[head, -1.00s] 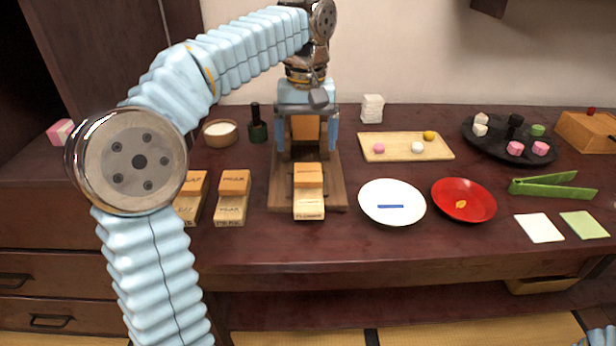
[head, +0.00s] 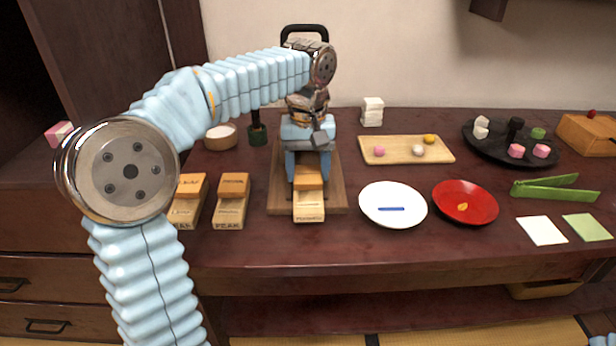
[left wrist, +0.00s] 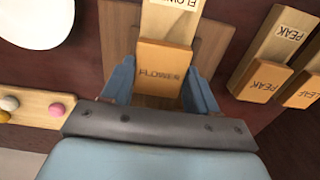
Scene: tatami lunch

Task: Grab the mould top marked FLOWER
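The FLOWER mould top (head: 308,178) is an orange-brown wooden block on the far end of a pale mould base (head: 309,207), on a brown board (head: 338,196). In the left wrist view the top (left wrist: 162,62) shows its FLOWER lettering, and the base (left wrist: 168,22) extends beyond it. My left gripper (head: 308,168) is low over the block from behind. Its blue fingers (left wrist: 160,90) are open on either side of the block, with visible gaps. My right gripper is out of view.
LEAF (head: 188,188) and PEAK (head: 233,186) moulds stand left of the board. A white plate (head: 390,220) and red plate (head: 470,214) lie right. Behind them is a wooden tray (head: 400,143) with small sweets.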

